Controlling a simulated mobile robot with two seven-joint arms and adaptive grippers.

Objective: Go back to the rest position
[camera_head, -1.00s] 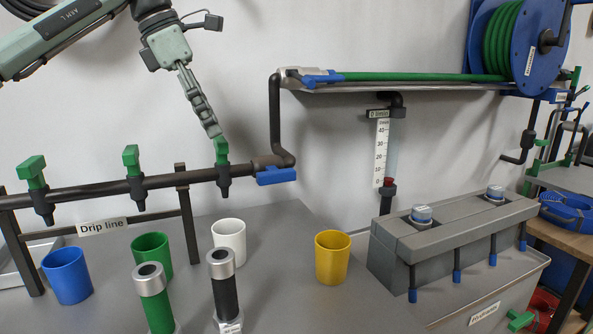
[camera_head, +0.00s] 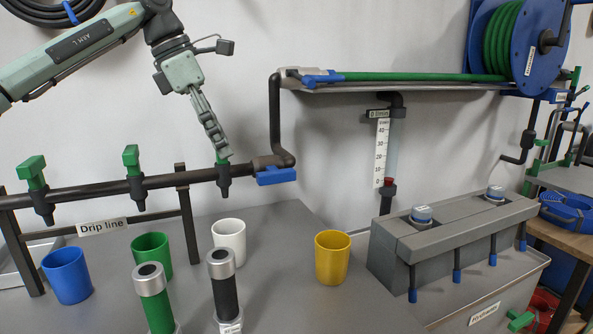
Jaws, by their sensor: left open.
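My left gripper (camera_head: 222,155) comes in from the upper left. It is open, and its fingers point down at the right-hand green valve handle (camera_head: 221,159) on the drip line pipe (camera_head: 105,188). The fingers hide most of that handle; I cannot tell whether they touch it. Two other green valve handles stand upright on the pipe, one at the left end (camera_head: 32,171) and one in the middle (camera_head: 131,158). My right gripper is not in view.
Blue (camera_head: 68,276), green (camera_head: 151,254), white (camera_head: 229,240) and yellow (camera_head: 332,258) cups stand on the grey bench. Green (camera_head: 154,299) and black (camera_head: 224,293) cylinders stand in front. A blue lever (camera_head: 277,176) sits at the pipe's right end. A shelf (camera_head: 400,86) crosses above.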

